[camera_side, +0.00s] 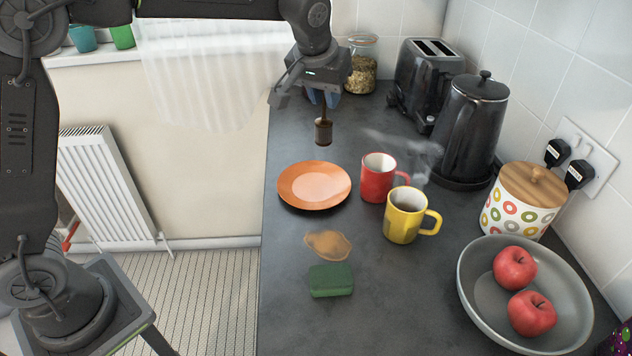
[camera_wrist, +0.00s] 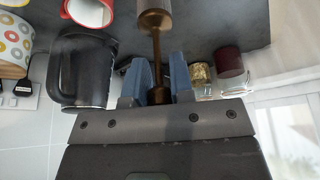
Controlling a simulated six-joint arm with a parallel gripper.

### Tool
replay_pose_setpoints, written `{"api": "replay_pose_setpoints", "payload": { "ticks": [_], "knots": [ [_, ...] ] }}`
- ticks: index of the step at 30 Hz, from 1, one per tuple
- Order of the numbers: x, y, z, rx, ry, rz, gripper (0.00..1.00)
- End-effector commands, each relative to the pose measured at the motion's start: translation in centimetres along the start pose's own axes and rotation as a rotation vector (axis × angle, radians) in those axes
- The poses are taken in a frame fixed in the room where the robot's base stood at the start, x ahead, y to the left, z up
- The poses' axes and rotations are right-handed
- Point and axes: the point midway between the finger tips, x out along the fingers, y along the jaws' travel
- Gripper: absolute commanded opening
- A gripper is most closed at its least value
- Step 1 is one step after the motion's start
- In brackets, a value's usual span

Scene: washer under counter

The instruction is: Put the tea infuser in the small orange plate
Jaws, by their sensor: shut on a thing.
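The tea infuser (camera_side: 323,131) is a small dark bronze cylinder on a thin stem. My gripper (camera_side: 322,97) is shut on its stem, and the infuser hangs below in the air. In the wrist view the infuser's stem (camera_wrist: 157,50) runs between the blue fingers of my gripper (camera_wrist: 158,85), with its cylinder at the top edge. The small orange plate (camera_side: 314,186) lies on the dark counter, empty, below the infuser in the side view. The plate is not seen in the wrist view.
A red mug (camera_side: 377,178) and a yellow mug (camera_side: 402,217) stand right of the plate. A green sponge (camera_side: 330,281) and brown spill (camera_side: 328,245) lie in front. A black kettle (camera_side: 468,125), toaster (camera_side: 428,78) and jar (camera_side: 361,68) stand behind. A grey bowl (camera_side: 480,310) holds apples.

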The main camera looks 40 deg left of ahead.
Motion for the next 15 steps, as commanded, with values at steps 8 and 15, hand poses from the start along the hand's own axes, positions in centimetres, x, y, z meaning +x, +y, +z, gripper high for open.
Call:
{"api": "replay_pose_setpoints", "payload": {
  "ticks": [8, 15],
  "knots": [
    [-0.6, -10.8, 1.6, -0.129, 0.003, -0.052, 0.00],
    [-0.1, -12.4, 2.6, -0.157, 0.001, -0.064, 0.00]
  ]
}}
